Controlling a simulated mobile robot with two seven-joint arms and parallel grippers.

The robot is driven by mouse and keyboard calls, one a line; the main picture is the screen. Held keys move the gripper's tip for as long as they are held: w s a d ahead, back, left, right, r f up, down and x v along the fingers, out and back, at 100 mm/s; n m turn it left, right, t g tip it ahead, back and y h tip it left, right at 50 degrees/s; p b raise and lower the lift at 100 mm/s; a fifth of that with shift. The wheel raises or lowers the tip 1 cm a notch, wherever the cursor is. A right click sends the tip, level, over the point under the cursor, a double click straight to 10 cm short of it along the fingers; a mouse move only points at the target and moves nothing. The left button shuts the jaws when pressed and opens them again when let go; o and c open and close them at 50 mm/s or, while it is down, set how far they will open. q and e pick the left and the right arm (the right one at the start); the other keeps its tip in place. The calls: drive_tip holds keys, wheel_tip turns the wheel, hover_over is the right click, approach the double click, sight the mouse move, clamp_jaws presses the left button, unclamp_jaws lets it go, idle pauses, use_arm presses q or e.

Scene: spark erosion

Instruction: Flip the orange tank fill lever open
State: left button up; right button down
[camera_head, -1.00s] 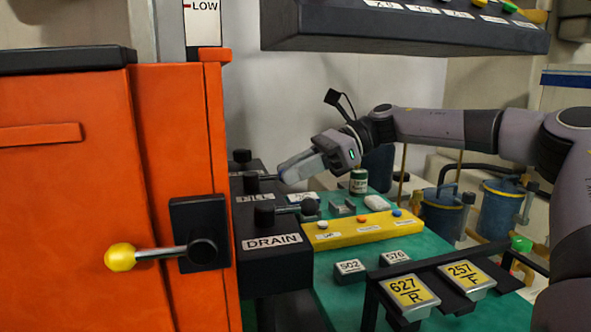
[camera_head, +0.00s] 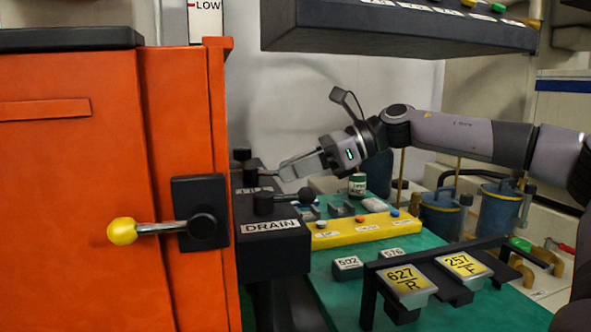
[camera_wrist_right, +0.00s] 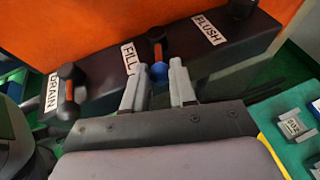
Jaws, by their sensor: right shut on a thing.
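The orange tank (camera_head: 70,200) stands at the left, with a dark valve block (camera_head: 268,240) along its side. The fill lever (camera_wrist_right: 157,50) sits at the FILL label in the right wrist view, with an orange-red strip and a blue knob (camera_wrist_right: 158,73). My right gripper (camera_wrist_right: 162,82) is shut on this lever's knob, one grey finger on each side. In the head view my right gripper (camera_head: 285,172) reaches in from the right beside the FILL label, and its fingers mostly hide the lever. My left gripper is not in view.
The drain lever (camera_head: 306,196) with its black knob lies just in front, pointing right. The flush label (camera_wrist_right: 209,29) is on the other side. A yellow-knobbed handle (camera_head: 122,231) is on the tank front. A yellow button strip (camera_head: 355,229) lies on the green bench (camera_head: 420,245).

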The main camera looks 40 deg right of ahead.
drive_tip(key=c, duration=0.9)
unclamp_jaws()
drive_tip(key=shift+b+v, duration=0.7)
drive_tip(key=shift+v, duration=2.9)
